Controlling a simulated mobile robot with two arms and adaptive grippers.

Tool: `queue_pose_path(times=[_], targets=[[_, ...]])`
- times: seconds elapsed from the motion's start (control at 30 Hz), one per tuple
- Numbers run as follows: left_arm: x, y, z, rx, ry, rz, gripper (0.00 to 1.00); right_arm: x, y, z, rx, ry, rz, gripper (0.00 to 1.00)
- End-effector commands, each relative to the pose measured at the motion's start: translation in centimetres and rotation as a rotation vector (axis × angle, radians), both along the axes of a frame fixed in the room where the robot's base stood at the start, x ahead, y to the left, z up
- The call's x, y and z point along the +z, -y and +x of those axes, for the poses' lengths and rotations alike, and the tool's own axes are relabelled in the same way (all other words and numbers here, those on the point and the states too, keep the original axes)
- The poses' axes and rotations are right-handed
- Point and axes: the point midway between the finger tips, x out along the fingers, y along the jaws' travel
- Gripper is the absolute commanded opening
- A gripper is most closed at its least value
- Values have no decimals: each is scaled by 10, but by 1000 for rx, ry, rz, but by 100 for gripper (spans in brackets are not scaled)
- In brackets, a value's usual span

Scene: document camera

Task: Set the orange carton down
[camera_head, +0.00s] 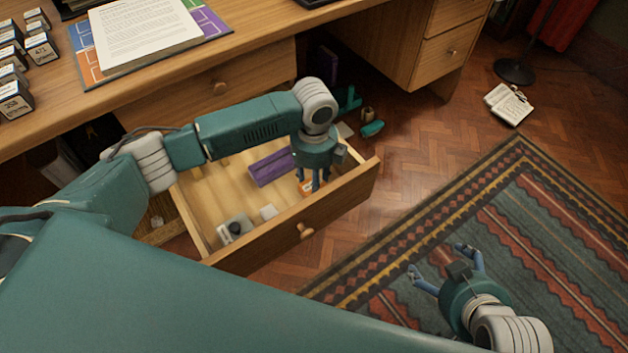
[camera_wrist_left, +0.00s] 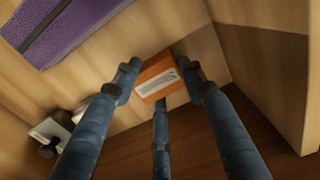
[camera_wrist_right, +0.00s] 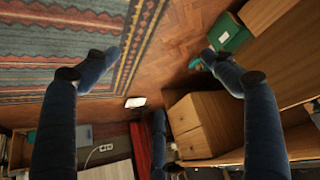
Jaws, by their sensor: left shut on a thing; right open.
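The orange carton (camera_wrist_left: 157,77) with a white label is between the fingers of my left gripper (camera_wrist_left: 160,80), which is shut on it. In the head view the carton (camera_head: 306,188) shows as a small orange patch under the left gripper (camera_head: 318,182), inside the open drawer (camera_head: 342,199) near its right front corner. The fingers partly hide it, and I cannot tell whether it touches the drawer floor. My right gripper (camera_head: 445,268) is open and empty above the rug.
In the drawer lie a purple case (camera_head: 270,167), a small white piece (camera_head: 268,211) and a grey-white device (camera_head: 234,229). The desk (camera_head: 250,50) overhangs the drawer's back. Green items (camera_head: 372,129) lie on the floor beyond. A patterned rug (camera_head: 530,240) covers the right.

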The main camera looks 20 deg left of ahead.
Motion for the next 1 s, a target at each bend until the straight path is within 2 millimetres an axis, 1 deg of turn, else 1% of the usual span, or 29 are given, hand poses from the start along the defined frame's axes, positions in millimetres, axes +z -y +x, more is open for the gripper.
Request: queue_pose_path(times=[0.13,0.17,0.23,0.27,0.53,0.67,0.77,0.93,1.0], targets=[[-3,0,0,0,-1,1,14,-1,1,-3,-1,-16,-4,84],[-3,0,0,0,-1,1,45,-2,1,-4,-2,-18,-3,84],[-3,0,0,0,-1,1,59,-2,1,-4,-2,-17,-3,84],[-3,0,0,0,-1,1,60,-2,1,-4,-2,-17,-3,84],[-2,0,0,0,0,0,60,-2,1,-4,-2,-16,-3,84],[4,0,0,0,0,0,60,1,1,-1,-1,-6,-2,84],[13,0,0,1,0,0,60,-7,6,-18,-7,-76,-16,84],[34,0,0,1,1,0,60,-18,17,-56,-18,-224,-47,84],[55,0,1,0,3,-1,60,-16,21,-69,-22,-276,-57,84]])
